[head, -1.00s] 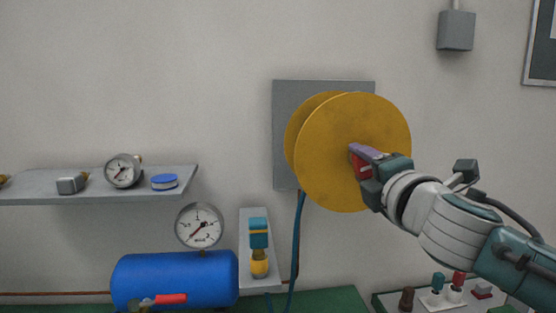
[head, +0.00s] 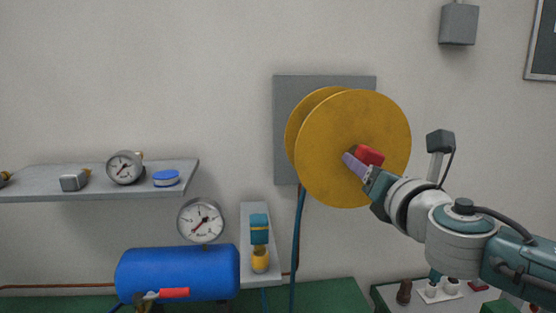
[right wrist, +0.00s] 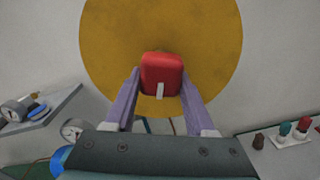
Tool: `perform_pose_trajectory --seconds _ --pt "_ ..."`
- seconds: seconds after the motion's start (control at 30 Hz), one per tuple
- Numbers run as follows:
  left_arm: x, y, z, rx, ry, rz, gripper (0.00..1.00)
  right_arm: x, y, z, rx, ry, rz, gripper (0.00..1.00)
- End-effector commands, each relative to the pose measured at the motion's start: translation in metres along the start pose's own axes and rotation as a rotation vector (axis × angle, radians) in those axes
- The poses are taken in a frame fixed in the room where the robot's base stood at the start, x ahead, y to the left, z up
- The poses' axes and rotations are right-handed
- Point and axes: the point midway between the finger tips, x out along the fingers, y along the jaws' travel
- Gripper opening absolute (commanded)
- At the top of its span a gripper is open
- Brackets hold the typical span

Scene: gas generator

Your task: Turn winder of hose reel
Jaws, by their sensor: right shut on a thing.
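The hose reel (head: 345,120) is a round yellow drum with two discs, mounted on a grey wall plate (head: 325,82). Its winder (head: 370,154) is a red handle on the front disc, right of and a little below the centre. My right gripper (head: 360,163) reaches in from the lower right, with its purple fingers at the winder. In the right wrist view the red winder (right wrist: 162,72) sits between the two purple fingers of the right gripper (right wrist: 160,84), which is shut on it. My left gripper is not in view.
A blue hose (head: 298,240) hangs below the reel. A blue tank (head: 175,272) with a gauge (head: 201,220) stands lower left, under a shelf (head: 100,190) with small parts. A grey box (head: 459,25) is on the wall at upper right.

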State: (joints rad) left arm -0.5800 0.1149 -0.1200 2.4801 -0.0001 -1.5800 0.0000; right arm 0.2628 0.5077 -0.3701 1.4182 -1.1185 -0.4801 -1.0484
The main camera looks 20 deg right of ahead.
Motion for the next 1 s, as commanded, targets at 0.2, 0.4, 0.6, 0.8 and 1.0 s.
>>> perform_pose_trajectory --seconds 0.2,0.4,0.6,0.8,1.0 --pt "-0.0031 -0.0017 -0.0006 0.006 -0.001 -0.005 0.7 0.0001 -0.0003 0.0009 -0.095 -0.001 0.001 0.0" --pt "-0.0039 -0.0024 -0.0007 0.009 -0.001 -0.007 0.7 0.0 -0.0009 0.0004 -0.136 0.0 0.001 0.0" --pt "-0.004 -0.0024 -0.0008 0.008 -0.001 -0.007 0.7 0.0 -0.0011 0.0003 -0.146 0.0 0.001 0.0" --pt "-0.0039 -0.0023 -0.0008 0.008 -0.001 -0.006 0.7 0.0 -0.0011 0.0003 -0.145 0.0 0.001 0.0" --pt "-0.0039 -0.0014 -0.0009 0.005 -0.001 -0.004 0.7 0.0 -0.0012 0.0002 -0.144 0.0 0.001 0.72"
